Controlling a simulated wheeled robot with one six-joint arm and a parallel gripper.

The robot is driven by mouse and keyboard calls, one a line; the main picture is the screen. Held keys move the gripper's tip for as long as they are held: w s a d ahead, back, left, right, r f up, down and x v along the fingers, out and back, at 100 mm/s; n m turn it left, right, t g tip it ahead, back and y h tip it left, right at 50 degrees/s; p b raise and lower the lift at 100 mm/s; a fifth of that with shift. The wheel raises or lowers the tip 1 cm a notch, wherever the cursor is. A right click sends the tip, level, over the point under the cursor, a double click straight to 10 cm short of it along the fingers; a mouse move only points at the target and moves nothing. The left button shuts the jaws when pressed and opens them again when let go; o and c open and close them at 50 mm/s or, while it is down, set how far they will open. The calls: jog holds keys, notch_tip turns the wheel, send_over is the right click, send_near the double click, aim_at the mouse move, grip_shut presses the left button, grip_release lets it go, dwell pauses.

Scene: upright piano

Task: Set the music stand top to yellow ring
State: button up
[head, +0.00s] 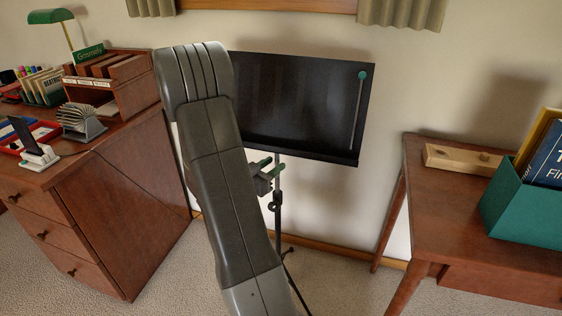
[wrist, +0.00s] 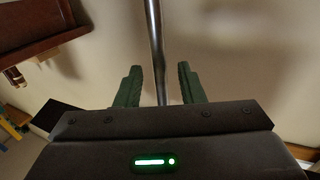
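The music stand has a wide black top (head: 300,105), tilted back, in the middle of the head view. A thin dark pole (head: 278,215) runs down below it, and a shiny length of pole (wrist: 153,40) shows in the wrist view. My gripper (head: 276,168) is at the pole just under the top. In the wrist view, its green fingers (wrist: 158,75) stand apart on either side of the pole, with a gap visible at each side. No yellow ring can be made out in either view. My arm hides the top's left edge.
A wooden desk (head: 130,210) with several items stands at left. At right, a wooden table (head: 430,205) carries a wooden block (head: 465,160) and a green box (head: 525,210) with books. A grey rod with a teal knob (head: 362,75) lies against the stand top. Carpet is clear between the furniture.

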jog(key=shift+x, duration=2.25)
jog(key=shift+c, duration=0.2)
grip_shut()
